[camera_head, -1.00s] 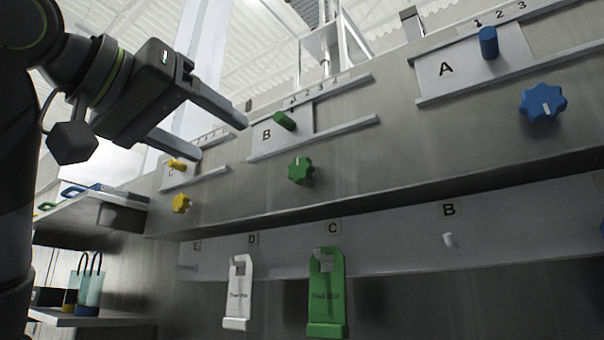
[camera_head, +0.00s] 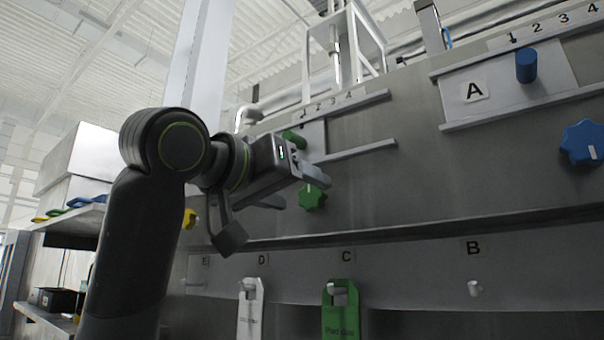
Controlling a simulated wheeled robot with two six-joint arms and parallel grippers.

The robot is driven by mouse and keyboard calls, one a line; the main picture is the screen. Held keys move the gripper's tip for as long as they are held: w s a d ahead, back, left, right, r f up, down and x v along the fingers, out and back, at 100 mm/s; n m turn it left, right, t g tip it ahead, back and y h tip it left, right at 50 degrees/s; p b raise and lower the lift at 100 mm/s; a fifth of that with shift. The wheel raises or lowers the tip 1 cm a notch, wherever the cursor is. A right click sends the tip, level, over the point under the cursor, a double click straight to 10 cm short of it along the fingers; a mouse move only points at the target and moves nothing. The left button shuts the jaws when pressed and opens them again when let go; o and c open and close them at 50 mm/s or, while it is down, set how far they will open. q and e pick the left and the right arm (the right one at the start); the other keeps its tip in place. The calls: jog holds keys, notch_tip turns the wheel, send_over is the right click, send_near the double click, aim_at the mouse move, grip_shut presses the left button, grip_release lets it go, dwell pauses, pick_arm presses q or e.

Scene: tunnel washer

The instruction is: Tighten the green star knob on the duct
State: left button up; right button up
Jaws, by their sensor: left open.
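The green star knob (camera_head: 313,199) sits on the grey duct wall (camera_head: 380,185), below the green peg (camera_head: 293,138) of a slide plate. My left gripper (camera_head: 304,190) is open, its two fingers pointing right toward the wall. The upper fingertip overlaps the top of the knob in the picture, and the lower finger ends just left of it. I cannot tell whether they touch it. The gripper body hides much of the slide plate around the green peg. My right gripper is not in view.
A blue star knob (camera_head: 583,142) and a blue peg (camera_head: 526,66) by plate A are at the right. A yellow knob (camera_head: 190,218) shows partly behind my left arm. A ledge runs below the knobs, with a green tag (camera_head: 340,312) and white tag (camera_head: 250,310) hanging under it.

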aim_at(315, 198)
pick_arm(q)
jog(key=shift+p+x, duration=0.4)
jog(key=shift+x, duration=0.8)
jog(key=c, duration=1)
jog(key=shift+o, duration=0.2)
